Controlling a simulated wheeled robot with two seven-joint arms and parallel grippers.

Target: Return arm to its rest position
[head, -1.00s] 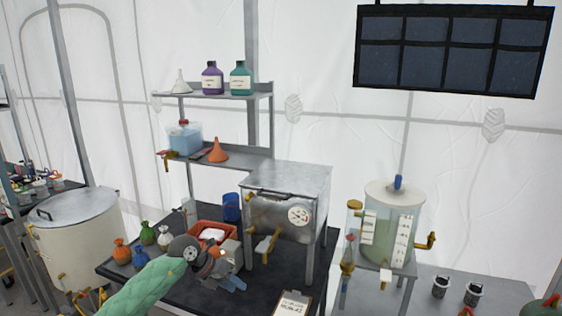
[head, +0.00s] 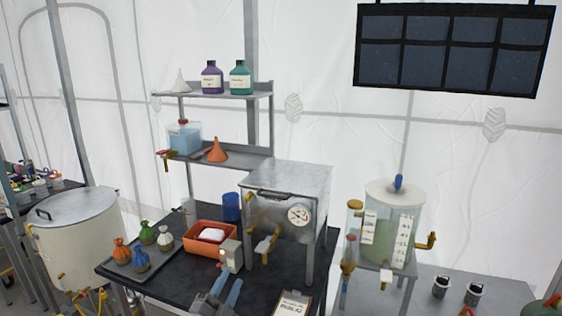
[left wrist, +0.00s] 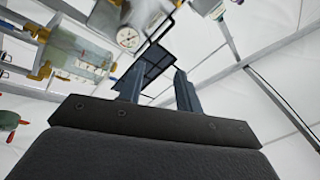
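My left gripper (head: 226,287) is low at the front edge of the black table (head: 180,285), with its grey-blue fingers pointing up and away. In the left wrist view the two fingers of the left gripper (left wrist: 158,88) stand apart with nothing between them. That view looks up at the metal box with the dial and the tent wall. My left forearm is out of the head view. My right gripper is in neither view.
On the table are an orange tray (head: 197,247) with a white item, several small sacks (head: 141,258), a small grey device (head: 230,255), a blue cup (head: 232,207), a clipboard (head: 293,303) and a metal box (head: 285,200). A clear tank (head: 390,230) stands right.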

